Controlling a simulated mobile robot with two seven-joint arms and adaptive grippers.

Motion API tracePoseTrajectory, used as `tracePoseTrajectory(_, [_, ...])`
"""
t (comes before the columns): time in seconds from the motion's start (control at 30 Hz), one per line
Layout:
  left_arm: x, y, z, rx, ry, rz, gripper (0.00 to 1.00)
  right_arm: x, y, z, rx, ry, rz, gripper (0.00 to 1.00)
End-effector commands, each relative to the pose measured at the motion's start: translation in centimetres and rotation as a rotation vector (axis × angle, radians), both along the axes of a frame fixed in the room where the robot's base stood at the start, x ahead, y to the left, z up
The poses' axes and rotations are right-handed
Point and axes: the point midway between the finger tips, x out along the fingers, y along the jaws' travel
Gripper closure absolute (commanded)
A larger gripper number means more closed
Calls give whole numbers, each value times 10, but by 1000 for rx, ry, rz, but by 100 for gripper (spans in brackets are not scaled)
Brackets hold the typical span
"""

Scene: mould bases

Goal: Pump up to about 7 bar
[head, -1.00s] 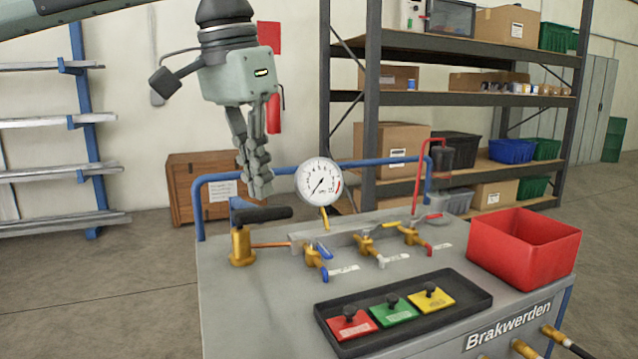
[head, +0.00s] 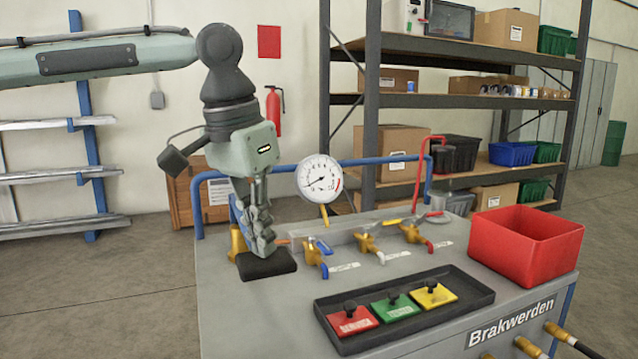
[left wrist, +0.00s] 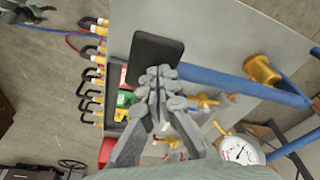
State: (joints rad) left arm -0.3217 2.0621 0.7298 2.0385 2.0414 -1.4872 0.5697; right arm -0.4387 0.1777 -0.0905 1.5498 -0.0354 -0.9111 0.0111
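The pump's black handle (head: 267,264) is tilted down over the front of the bench's left end. Its brass pump body (head: 235,245) is mostly hidden behind my left gripper (head: 262,245). The gripper is shut, its fingertips together on top of the handle and not around it. In the left wrist view the handle (left wrist: 155,58) lies just beyond the fingertips (left wrist: 158,78), and the brass body (left wrist: 262,70) is to the right. The round white gauge (head: 319,179) has its needle toward the lower left; its exact figure is too small to read. A grey-green part at the wrist view's upper-left edge may be my right gripper (left wrist: 30,12).
Several brass valves with blue, yellow and red levers (head: 367,243) stand right of the pump. A black tray (head: 460,318) holds red, green and yellow tags. A red bin (head: 525,245) stands at the right. A blue rail (head: 385,162) runs behind the gauge.

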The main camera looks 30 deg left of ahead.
Motion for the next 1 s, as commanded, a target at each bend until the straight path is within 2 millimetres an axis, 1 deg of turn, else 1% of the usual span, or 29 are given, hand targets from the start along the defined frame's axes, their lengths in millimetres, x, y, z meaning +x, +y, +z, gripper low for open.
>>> tracePoseTrajectory(0.03, [0, 1, -9, 1, 4, 1, 100, 0, 0, -3, 0, 0, 0, 40])
tracePoseTrajectory(0.63, [-1, 0, -76, 0, 6, 0, 100, 0, 0, -19, 0, 0, 0, 40])
tracePoseTrajectory(0.67, [-1, 0, -76, 1, 5, 0, 100, 0, 0, -18, 0, 0, 0, 40])
tracePoseTrajectory(0.77, [-1, 0, -68, 1, 5, 0, 100, 0, 0, -10, 0, 0, 0, 40])
tracePoseTrajectory(0.9, [-1, 0, -43, 2, 4, 0, 100, 0, 0, 18, 0, 0, 0, 40])
tracePoseTrajectory(0.97, [-1, 0, -35, 1, 3, 0, 100, 0, 0, 29, 0, 0, 0, 40])
tracePoseTrajectory(1.0, [0, 0, -35, 2, 1, 1, 100, 0, 0, 23, 0, 1, 0, 40])
